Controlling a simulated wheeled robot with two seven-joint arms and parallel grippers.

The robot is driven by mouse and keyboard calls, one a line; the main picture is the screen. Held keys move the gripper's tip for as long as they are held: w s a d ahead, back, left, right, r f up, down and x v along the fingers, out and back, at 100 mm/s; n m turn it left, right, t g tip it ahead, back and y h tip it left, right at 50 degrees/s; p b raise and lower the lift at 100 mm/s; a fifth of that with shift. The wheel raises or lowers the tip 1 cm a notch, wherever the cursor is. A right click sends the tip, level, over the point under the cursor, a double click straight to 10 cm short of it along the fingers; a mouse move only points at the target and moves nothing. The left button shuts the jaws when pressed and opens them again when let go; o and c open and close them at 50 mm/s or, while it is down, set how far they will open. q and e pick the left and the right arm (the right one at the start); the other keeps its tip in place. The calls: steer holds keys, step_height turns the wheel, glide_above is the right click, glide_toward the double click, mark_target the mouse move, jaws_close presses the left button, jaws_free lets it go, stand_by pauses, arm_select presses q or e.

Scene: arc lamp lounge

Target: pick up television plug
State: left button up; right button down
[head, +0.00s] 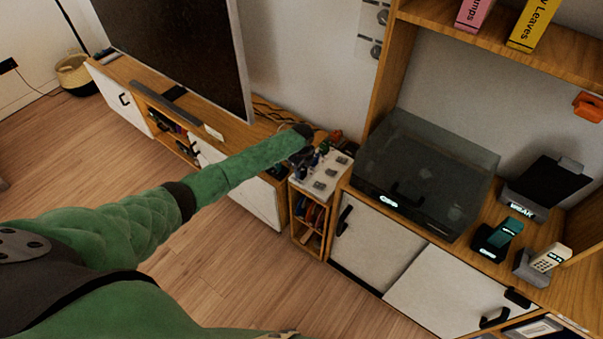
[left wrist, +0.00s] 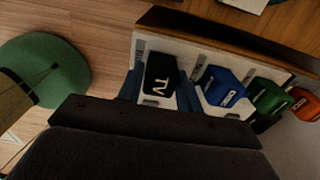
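The television plug (left wrist: 161,76) is a black block lettered "TV" on a white power strip (left wrist: 153,45) in the left wrist view. My left gripper (left wrist: 160,90) has a dark blue finger on either side of the plug. The fingers look apart, with some white strip showing between the left finger and the plug. In the head view my left gripper (head: 303,157) is over the white strip (head: 325,181) on a small wooden stand, and the arm's end hides much of the plugs. My right gripper is not in view.
A blue plug (left wrist: 222,86), a green plug (left wrist: 269,97) and an orange plug (left wrist: 302,103) stand in a row right of the TV plug. The television (head: 180,45) on its cabinet is left of the stand. A turntable (head: 425,170) sits on the right cabinet.

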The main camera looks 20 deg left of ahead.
arm_select(q)
steer(key=c, duration=0.5)
steer(key=shift+r, duration=0.1)
